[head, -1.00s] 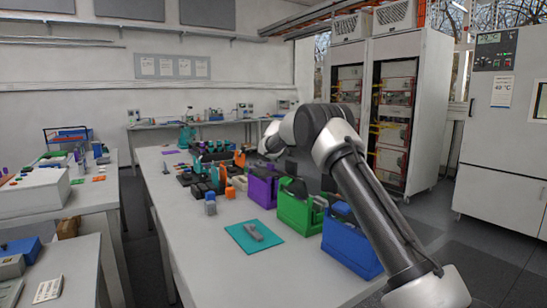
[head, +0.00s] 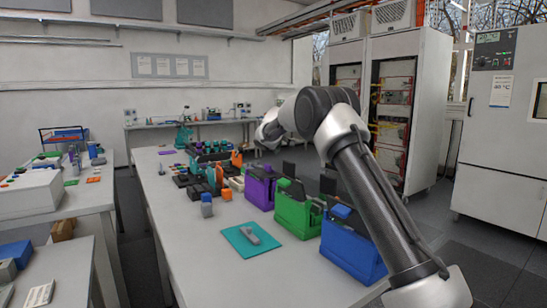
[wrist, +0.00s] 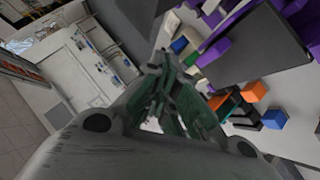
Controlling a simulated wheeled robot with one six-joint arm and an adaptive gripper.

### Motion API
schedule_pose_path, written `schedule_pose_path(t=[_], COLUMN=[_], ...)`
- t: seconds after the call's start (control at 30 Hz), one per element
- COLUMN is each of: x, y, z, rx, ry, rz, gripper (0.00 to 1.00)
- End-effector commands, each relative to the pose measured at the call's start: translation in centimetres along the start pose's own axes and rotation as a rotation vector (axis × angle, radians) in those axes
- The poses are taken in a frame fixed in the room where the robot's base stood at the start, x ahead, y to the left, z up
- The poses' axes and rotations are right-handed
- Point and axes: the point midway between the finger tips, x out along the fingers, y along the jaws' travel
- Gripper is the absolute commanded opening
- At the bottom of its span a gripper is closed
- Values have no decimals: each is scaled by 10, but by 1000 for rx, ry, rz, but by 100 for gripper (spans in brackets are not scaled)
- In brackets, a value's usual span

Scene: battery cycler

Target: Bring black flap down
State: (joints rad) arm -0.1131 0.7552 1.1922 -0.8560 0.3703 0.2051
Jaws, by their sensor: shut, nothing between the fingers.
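Black upright flaps rise from the coloured boxes in the head view. One flap (head: 289,168) stands at the purple box (head: 259,188), and another flap (head: 328,184) stands at the green box (head: 296,209). In the wrist view a large dark flat panel (wrist: 255,50) lies beside purple parts, to the upper right of the fingers. A second dark panel shows at the top. My gripper (wrist: 172,85) is shut and empty in the wrist view, apart from the panels as far as I can tell. In the head view its fingers are hard to make out behind my arm.
The blue box (head: 352,248) stands nearest on the bench, beside my arm. A teal mat (head: 236,247) with a grey item lies left of the boxes.

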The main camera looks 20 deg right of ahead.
Motion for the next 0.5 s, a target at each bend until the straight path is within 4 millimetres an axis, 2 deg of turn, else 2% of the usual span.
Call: schedule_pose_path(t=[0.03,0.2,0.4,0.5], x=[-12,-46,-72,-77], y=[6,22,34,36], z=[4,7,10,12], rx=[1,2,1,1], ry=[-4,-3,-4,-5], rz=[0,0,0,-2], gripper=[0,0,0,0])
